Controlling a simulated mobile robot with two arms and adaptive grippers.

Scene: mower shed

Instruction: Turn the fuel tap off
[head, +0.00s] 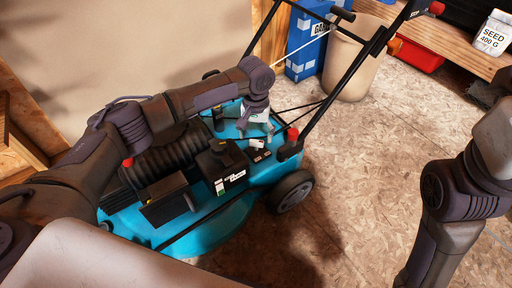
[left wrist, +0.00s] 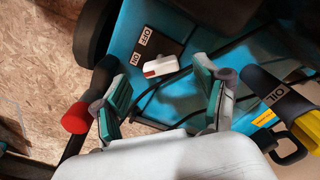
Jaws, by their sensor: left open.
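The fuel tap is a small white lever with a red end (left wrist: 160,66), on a black plate on the teal mower (head: 205,232). In the left wrist view the plate has an ON label (left wrist: 136,57) and an OFF label (left wrist: 145,37). The red end points left and lies nearer ON than OFF. The tap also shows in the head view (head: 257,145). My left gripper (head: 256,129) is open just above the tap. In the left wrist view its green-padded fingers (left wrist: 160,76) stand apart, one on each side of the tap, with no visible contact. My right gripper is out of the frames.
A red knob (left wrist: 75,118) on a black stalk stands beside the left finger. A black and yellow OIL part (left wrist: 275,92) is right of the fingers. The mower's handle bars (head: 335,85) rise behind. The board floor (head: 370,150) right of the mower is clear.

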